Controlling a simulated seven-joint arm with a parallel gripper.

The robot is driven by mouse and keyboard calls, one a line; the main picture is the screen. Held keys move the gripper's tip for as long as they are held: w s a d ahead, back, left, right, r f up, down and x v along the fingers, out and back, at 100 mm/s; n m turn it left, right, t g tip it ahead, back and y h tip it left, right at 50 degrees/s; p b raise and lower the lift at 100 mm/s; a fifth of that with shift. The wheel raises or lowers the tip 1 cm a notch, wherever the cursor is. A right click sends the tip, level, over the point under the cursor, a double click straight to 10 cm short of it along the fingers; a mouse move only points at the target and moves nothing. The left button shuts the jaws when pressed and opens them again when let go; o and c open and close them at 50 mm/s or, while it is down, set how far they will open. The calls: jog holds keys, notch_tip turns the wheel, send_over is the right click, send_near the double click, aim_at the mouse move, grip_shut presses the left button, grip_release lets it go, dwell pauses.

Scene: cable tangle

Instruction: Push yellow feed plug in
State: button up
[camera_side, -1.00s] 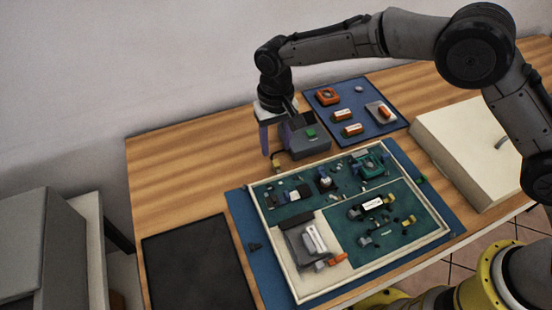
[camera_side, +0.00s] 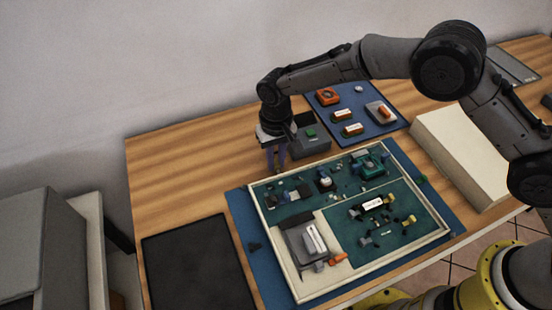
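My gripper (camera_side: 276,168) points down at the back edge of the framed board, just left of a dark grey box (camera_side: 318,147) with a green patch on top. Its two purple fingers show a narrow gap. A small yellowish bit (camera_side: 281,168) shows at the fingertips, likely the yellow feed plug, mostly hidden by the fingers. Whether the fingers touch or grip it is too small to tell. The framed board (camera_side: 268,258) has green panels with small parts, and its socket for the plug cannot be made out.
A blue mat (camera_side: 376,118) with orange and white parts lies behind right. A pale box (camera_side: 455,150) stands right of the board. A black mat (camera_side: 195,265) lies at front left. Bare wooden table (camera_side: 190,165) is free left of my gripper.

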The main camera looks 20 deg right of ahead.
grip_shut()
dwell(1.0)
jog(key=shift+s+r, duration=0.1)
jog(key=shift+s, duration=0.85)
jog(key=o, duration=0.6)
grip_release()
jog(key=shift+o, duration=0.2)
notch_tip(320, 180, up, 14)
